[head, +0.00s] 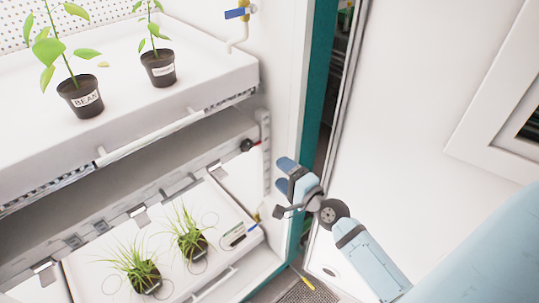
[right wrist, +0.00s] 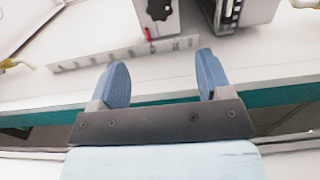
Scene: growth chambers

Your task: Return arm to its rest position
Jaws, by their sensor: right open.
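My right gripper (head: 284,184) reaches in from the lower right of the head view, at the teal-edged door frame of the growth chamber. In the right wrist view its two blue fingers (right wrist: 159,85) stand apart with nothing between them. The fingers appear clear of the shelf and the frame. My right arm (head: 368,255) runs back toward the lower right, in front of the white door. My left gripper is not in view.
The upper shelf (head: 205,68) holds two potted plants, one labelled BEAN (head: 82,96). The lower tray (head: 215,201) holds two grassy pots. A blue-handled valve (head: 237,13) is on the wall. The white door (head: 410,110) stands right of my gripper. A yellow item (head: 302,279) lies near the floor grate.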

